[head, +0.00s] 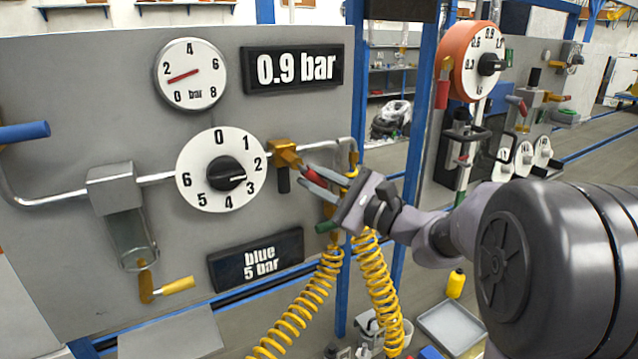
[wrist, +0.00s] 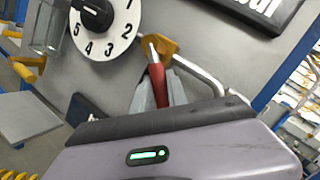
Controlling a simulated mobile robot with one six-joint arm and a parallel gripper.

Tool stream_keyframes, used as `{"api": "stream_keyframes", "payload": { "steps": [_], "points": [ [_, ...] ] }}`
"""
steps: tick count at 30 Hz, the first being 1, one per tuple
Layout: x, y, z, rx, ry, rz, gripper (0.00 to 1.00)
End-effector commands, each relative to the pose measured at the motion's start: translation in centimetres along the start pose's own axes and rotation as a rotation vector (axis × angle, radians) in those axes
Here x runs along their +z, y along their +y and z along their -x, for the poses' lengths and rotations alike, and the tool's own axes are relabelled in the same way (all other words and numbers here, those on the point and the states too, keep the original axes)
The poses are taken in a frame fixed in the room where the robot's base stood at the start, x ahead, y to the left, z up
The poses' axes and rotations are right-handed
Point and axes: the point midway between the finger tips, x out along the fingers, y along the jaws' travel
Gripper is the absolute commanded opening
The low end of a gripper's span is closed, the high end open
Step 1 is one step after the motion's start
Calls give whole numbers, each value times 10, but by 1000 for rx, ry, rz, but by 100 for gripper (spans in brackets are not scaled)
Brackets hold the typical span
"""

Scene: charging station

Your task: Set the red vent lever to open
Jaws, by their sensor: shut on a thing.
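The red vent lever (wrist: 157,82) shows in the wrist view between the two grey fingers of my gripper (wrist: 156,92). Its bare metal end runs up to a brass valve body (wrist: 160,45) on the grey panel. In the head view the brass valve body (head: 284,152) sits on the pipe right of the numbered dial. There my gripper (head: 308,181) reaches in from the right, shut on the red lever. The fingers hide most of the lever in the head view. The lever slants down and right from the valve.
A pressure gauge (head: 190,74), a 0.9 bar display (head: 293,66) and a black-knobbed dial (head: 221,170) are on the panel. A sign (head: 255,259) reads "blue 5 bar". Yellow coiled hoses (head: 375,285) hang below my gripper. A blue post (head: 352,150) stands behind it.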

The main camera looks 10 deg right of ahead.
Motion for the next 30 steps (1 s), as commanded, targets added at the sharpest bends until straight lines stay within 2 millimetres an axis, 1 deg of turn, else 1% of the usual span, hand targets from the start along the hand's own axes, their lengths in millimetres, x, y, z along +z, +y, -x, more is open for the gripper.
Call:
{"api": "stream_keyframes", "payload": {
  "steps": [1,3,18,24,30],
  "points": [
    [-2,5,0,-14,-8,-40,0],
    [-2,9,-1,-38,-20,-99,0],
    [6,29,-9,-202,-105,-495,0],
    [9,34,-11,-247,-128,-601,0],
    [11,37,-12,-275,-142,-665,0]
  ]
}}
